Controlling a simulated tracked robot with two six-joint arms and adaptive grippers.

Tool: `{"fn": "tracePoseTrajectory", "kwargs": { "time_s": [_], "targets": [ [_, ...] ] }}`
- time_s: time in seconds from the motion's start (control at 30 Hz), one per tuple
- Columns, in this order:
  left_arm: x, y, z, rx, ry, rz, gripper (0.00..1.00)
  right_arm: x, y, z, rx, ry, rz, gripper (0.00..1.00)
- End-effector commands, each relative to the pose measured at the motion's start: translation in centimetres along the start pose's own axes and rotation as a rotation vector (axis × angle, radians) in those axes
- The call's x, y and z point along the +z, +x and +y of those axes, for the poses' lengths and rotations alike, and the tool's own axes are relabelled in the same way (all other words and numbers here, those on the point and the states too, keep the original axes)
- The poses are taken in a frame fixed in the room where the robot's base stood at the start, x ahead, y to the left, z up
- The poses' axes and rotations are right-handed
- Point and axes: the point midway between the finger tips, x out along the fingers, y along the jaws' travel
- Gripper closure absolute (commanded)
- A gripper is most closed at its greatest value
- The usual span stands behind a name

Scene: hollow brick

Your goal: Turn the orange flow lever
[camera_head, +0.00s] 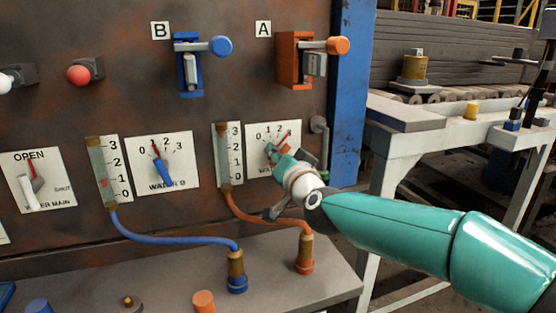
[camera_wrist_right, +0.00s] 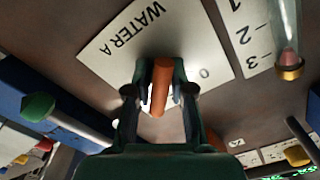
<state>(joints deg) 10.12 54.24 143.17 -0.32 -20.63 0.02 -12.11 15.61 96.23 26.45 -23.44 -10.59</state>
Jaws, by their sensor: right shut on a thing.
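The orange flow lever (camera_wrist_right: 161,88) sits on the white WATER A dial plate (camera_wrist_right: 100,48), between the two fingers of my right gripper (camera_wrist_right: 160,95), which is shut on it. In the head view my right gripper (camera_head: 273,153) is at the lower part of the WATER A plate (camera_head: 254,131) and hides most of the lever. A red pointer mark shows near the 2 on that dial. My left gripper is in neither view.
The WATER B dial (camera_head: 163,160) with its blue lever (camera_head: 162,172) is to the left. A gauge tube (camera_head: 223,156) stands beside the WATER A plate. Orange (camera_head: 262,216) and blue hoses (camera_head: 170,240) run below. A blue post (camera_head: 351,90) stands to the right.

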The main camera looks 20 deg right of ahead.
Motion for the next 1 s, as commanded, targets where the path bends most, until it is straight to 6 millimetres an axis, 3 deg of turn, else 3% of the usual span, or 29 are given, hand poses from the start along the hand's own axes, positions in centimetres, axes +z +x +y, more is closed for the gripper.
{"fn": "tracePoseTrajectory", "kwargs": {
  "time_s": [0.6, 0.63, 0.77, 1.0],
  "targets": [
    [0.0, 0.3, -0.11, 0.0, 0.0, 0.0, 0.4, 0.4, 0.03, 0.32, 0.006, 0.055, -0.009, 1.0],
    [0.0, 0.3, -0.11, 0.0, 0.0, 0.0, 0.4, 0.4, 0.03, 0.33, 0.006, 0.054, -0.009, 0.76],
    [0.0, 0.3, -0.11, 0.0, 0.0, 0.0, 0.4, 0.34, 0.03, 0.28, 0.005, 0.054, -0.007, 0.54],
    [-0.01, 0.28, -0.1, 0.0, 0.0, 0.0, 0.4, 0.14, 0.01, 0.14, 0.003, 0.052, -0.003, 0.52]
  ]
}}
